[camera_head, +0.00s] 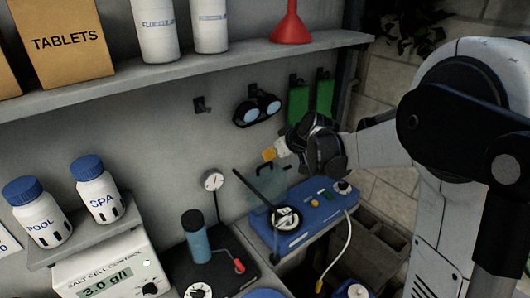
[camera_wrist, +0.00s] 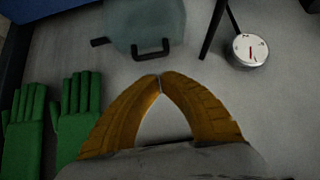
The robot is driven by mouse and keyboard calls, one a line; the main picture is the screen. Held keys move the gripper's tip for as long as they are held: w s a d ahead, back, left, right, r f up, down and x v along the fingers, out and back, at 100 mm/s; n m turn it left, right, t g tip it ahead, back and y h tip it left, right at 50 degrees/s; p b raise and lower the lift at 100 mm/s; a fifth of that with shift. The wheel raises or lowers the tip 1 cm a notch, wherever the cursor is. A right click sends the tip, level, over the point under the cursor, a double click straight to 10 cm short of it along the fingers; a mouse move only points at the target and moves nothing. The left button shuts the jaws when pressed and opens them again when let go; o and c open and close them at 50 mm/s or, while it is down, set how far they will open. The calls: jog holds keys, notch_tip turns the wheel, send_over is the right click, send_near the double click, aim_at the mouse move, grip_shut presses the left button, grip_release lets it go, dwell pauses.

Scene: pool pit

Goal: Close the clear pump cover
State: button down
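The clear pump cover (camera_head: 268,186) stands raised at the back of the blue pump unit (camera_head: 318,211), in front of the wall. In the wrist view the cover (camera_wrist: 148,18) is a pale translucent panel at the top, with a black handle (camera_wrist: 151,51) on its edge. My gripper (camera_head: 269,154) is above the cover in the head view. In the wrist view my gripper (camera_wrist: 160,76) has its orange fingertips together, with nothing between them. The tips appear just short of the handle; I cannot tell the depth gap.
Green gloves (camera_head: 311,101) and goggles (camera_head: 257,109) hang on the wall. A gauge (camera_head: 213,181) stands left of the cover, near a blue cylinder (camera_head: 195,236). A shelf (camera_head: 190,72) with a red funnel (camera_head: 291,25) is above. A white cable (camera_head: 345,245) hangs in front.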

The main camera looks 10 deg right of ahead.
aim_at(255, 163)
jog(key=b+x, duration=0.1)
jog(key=x, duration=0.7)
jog(key=shift+w+f, duration=0.15)
